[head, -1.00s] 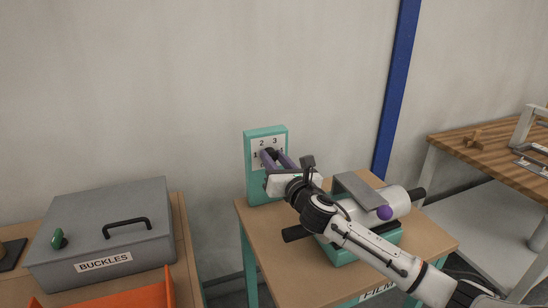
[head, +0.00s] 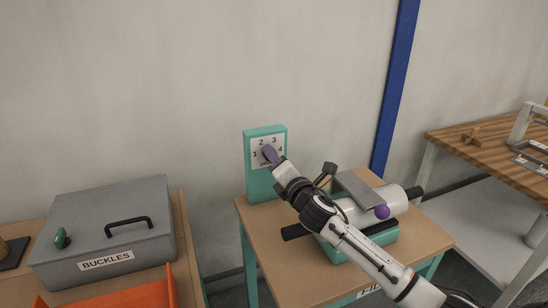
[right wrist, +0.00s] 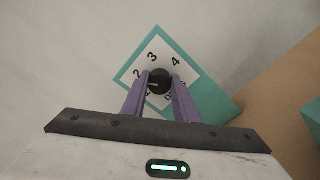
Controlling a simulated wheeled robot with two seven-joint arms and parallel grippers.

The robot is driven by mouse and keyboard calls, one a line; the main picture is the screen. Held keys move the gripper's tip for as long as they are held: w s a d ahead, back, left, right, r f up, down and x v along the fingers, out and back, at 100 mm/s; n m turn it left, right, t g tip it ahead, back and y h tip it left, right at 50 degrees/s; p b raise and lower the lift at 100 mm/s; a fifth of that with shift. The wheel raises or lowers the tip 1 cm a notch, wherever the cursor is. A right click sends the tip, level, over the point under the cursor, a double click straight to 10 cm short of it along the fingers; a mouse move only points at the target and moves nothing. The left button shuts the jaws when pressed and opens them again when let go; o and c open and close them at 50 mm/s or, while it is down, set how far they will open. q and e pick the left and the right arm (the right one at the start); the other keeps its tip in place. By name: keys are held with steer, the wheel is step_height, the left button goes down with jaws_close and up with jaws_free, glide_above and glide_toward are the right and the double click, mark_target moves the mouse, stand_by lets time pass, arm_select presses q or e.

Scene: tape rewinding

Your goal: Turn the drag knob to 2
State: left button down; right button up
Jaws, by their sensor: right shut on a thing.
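The drag knob (right wrist: 159,81) is a round black knob on a white dial plate (right wrist: 189,66) marked 1 to 4. The plate is on an upright teal panel (head: 262,185). My right gripper (head: 269,153) reaches the dial, and its purple fingers stand on either side of the knob, shut on it. In the right wrist view the dial looks tilted, and a pale mark on the knob points left, seemingly between 1 and 2. The fingers partly hide the lower dial. My left gripper is not in view.
The panel stands on a wooden-topped table (head: 285,262). A grey BUCKLES box (head: 105,235) is at left; a wooden bench (head: 485,150) is at right.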

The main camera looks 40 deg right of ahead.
steer(key=shift+m, duration=0.4)
steer(key=o, duration=1.1)
steer(key=shift+c, duration=0.2)
step_height(320, 180, up, 10)
steer(key=p, duration=0.1)
steer(key=shift+p, duration=0.35)
